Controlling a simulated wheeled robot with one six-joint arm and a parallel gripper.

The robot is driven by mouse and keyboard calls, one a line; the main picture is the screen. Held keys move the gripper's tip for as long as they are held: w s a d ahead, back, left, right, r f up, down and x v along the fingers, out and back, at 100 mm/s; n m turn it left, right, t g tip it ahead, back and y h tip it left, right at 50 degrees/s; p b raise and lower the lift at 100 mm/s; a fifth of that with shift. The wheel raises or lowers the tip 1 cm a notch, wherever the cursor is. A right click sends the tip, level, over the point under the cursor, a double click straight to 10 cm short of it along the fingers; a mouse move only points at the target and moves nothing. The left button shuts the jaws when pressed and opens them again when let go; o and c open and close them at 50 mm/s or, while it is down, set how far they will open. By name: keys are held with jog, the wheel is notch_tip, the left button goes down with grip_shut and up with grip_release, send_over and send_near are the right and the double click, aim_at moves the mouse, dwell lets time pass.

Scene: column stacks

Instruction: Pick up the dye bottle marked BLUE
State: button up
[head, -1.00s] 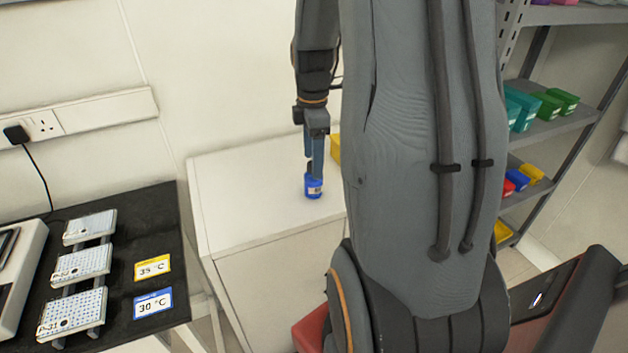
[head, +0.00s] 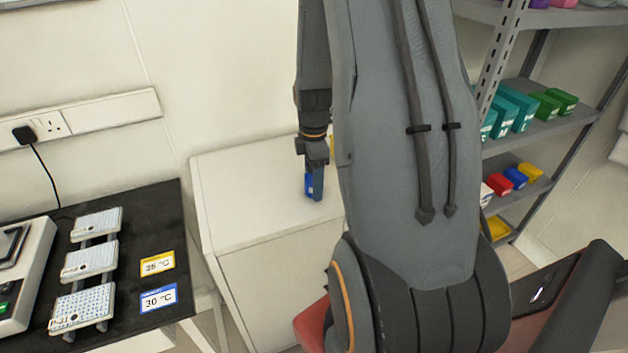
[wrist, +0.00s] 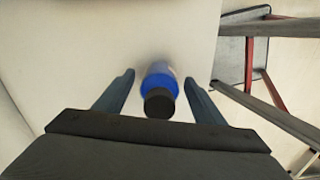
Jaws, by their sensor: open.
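The blue bottle (wrist: 159,82) with a dark cap stands on the white cabinet top (head: 250,185). In the wrist view it lies between the two open fingers of my gripper (wrist: 160,95), with a gap on each side. Any marking on it is too blurred to read. In the head view my gripper (head: 314,185) is down at the cabinet top and covers most of the bottle; a strip of blue (head: 308,184) shows beside the finger.
A black bench (head: 150,215) at the left holds white plates (head: 85,308) on a rack and two temperature cards. A grey shelf rack (head: 560,125) with coloured boxes stands at the right. My arm hides the cabinet's right part.

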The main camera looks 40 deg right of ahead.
jog(key=c, duration=1.3)
jog(key=shift+o, duration=0.2)
jog(key=shift+r, duration=0.1)
